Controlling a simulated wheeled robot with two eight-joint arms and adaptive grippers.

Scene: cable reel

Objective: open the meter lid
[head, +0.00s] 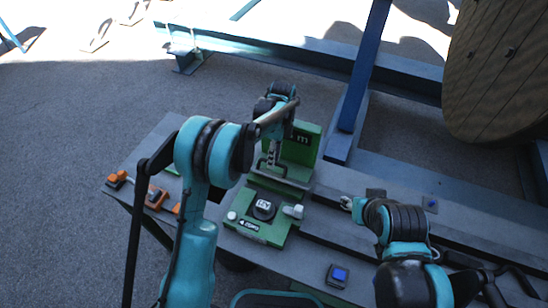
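The green meter (250,226) sits on the grey bench, with a black round dial and a pale knob on its front part. My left gripper (272,156) points down in front of this panel, above the middle of the meter. Its arm hides part of the meter, and I cannot tell whether it touches anything. My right gripper (346,202) is low over the bench, right of the meter and apart from it. Its fingers are too small to judge.
A blue button box (337,276) lies on the bench's front part. Orange items (155,197) lie at the left end. A blue post (364,70) rises behind the bench, and a large wooden reel (500,70) stands at the back right.

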